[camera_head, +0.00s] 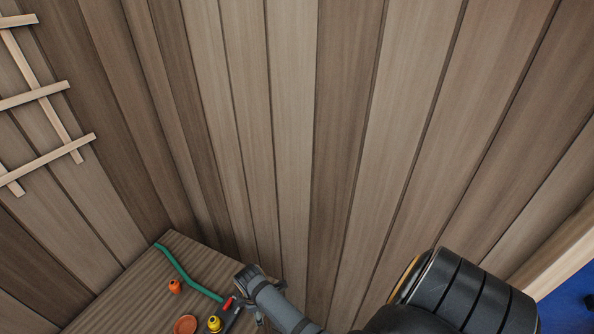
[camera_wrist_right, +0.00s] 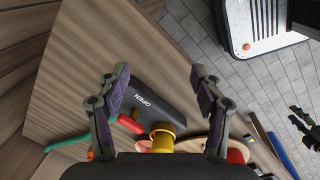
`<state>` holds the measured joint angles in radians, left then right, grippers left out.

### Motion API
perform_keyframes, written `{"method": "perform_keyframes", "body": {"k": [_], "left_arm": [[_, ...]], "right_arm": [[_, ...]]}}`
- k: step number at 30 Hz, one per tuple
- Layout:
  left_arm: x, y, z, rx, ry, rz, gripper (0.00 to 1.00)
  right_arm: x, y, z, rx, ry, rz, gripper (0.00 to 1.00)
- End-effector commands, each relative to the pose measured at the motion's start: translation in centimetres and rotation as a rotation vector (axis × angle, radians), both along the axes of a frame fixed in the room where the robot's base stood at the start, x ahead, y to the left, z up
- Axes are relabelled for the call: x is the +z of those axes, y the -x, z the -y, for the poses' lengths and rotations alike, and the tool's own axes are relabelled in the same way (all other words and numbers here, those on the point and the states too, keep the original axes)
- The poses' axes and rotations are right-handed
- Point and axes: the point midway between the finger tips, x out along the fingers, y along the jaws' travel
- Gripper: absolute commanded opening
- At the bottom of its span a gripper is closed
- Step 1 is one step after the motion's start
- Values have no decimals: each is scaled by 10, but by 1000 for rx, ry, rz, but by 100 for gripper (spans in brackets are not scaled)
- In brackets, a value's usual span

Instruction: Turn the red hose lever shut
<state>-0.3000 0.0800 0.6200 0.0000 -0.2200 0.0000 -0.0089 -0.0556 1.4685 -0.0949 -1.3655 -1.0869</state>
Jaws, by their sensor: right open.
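The red lever (camera_head: 228,303) shows small at the bench's right side in the head view, next to a yellow fitting (camera_head: 214,324). In the right wrist view the red lever (camera_wrist_right: 130,123) lies at the near edge of a dark block (camera_wrist_right: 150,101) marked OPEN, left of the yellow fitting (camera_wrist_right: 162,139). My right gripper (camera_wrist_right: 160,70) is open and empty, its fingers spread either side of the block. In the head view my right gripper (camera_head: 262,302) is over the bench's right edge. My left gripper (camera_wrist_right: 304,126) seems to show partly at the wrist view's right edge.
A green hose (camera_head: 183,270) runs across the wooden bench (camera_head: 150,305). An orange pot (camera_head: 175,286) and a terracotta saucer (camera_head: 185,325) stand left of the lever. A plank wall (camera_head: 290,140) rises behind, with a wooden trellis (camera_head: 45,92) at left.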

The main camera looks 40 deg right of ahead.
Motion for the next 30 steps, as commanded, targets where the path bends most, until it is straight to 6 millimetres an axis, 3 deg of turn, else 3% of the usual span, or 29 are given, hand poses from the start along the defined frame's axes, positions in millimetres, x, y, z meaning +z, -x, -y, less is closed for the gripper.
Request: {"method": "perform_keyframes", "body": {"k": [6,11,30], "left_arm": [[-19,0,0,0,0,0,40],[-32,0,0,0,0,0,40],[-82,0,0,0,0,0,40]], "right_arm": [[-38,35,20,-278,-14,46,66],[-73,50,25,-383,-24,57,66],[-209,110,35,-581,-44,55,66]]}}
